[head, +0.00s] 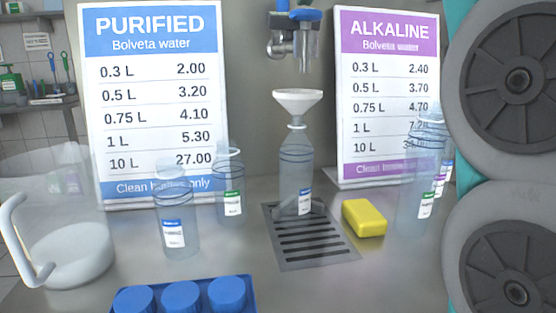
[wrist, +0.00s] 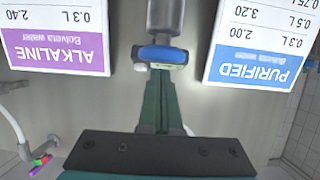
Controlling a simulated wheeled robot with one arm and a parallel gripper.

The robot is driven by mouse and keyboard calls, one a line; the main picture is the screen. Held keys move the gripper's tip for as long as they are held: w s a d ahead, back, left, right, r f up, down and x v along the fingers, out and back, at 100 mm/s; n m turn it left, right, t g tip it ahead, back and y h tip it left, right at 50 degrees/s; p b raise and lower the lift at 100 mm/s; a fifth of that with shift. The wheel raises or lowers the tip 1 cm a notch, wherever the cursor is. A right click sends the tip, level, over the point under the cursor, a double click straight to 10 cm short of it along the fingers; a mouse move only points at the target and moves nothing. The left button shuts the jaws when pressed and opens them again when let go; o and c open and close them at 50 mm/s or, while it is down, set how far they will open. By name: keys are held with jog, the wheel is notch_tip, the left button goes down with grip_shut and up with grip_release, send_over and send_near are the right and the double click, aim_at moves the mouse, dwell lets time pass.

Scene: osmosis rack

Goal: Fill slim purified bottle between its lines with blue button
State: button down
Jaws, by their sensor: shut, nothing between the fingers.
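A clear bottle (head: 294,175) with a blue label stands upright on the drain grate. Dark lines ring its upper part. A white funnel (head: 298,101) sits in its neck, below the metal spout (head: 304,50). I cannot make out a water level or a stream. The tap has blue parts (head: 305,14) at the top edge of the head view. In the upside-down wrist view, my gripper (wrist: 160,72) is shut and empty, its tips at or very near a blue part (wrist: 163,53) of the tap. Contact cannot be told. The gripper is not visible in the head view.
Another blue-label bottle (head: 176,215) and a green-label bottle (head: 229,190) stand left of the grate (head: 318,252). A yellow sponge (head: 364,218) and more bottles (head: 416,185) are right. A clear jug (head: 62,245) and blue caps (head: 181,297) are in front. Two price signs stand behind.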

jog(key=shift+f, duration=0.15)
dwell(0.5)
jog(key=shift+f+b, duration=0.75)
dwell(6.6)
